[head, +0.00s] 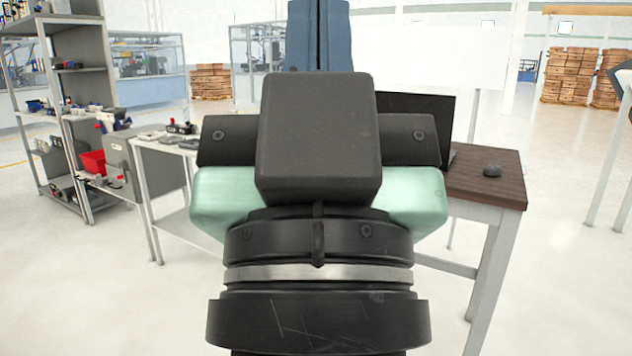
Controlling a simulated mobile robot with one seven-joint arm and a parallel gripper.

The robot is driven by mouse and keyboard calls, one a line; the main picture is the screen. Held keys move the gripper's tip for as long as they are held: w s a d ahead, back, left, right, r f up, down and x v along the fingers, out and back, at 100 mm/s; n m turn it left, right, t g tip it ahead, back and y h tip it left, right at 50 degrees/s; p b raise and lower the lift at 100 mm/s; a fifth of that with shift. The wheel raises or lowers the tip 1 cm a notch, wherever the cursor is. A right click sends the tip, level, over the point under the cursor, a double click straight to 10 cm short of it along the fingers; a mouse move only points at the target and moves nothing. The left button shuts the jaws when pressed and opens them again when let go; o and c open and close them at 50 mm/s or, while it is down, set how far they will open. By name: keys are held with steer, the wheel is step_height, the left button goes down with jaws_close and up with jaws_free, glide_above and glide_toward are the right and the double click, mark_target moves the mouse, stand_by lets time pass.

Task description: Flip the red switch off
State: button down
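My gripper (319,140) fills the middle of the head view, seen from behind as a dark block with pale green parts on both sides. Its fingertips are hidden behind its own body, so I cannot see whether it is open or shut or holds anything. I cannot pick out the red switch for certain. A small item with a red top (172,122) stands on the pale table at left. Small red spots also show around the grey cabinet (150,165), too small to make out. My gripper covers much of what lies straight ahead.
A grey shelf unit (76,75) with a red bin (93,162) stands at left. A brown-topped table (500,180) at right holds a dark screen (425,112) and a small dark object (492,170). Stacked wooden crates (570,75) stand far back. The floor is open at lower left and right.

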step_height(320, 180, up, 25)
steer(key=p, duration=2.2)
steer(key=shift+f, duration=0.2)
steer(key=shift+f, duration=0.1)
steer(key=shift+w, duration=0.1)
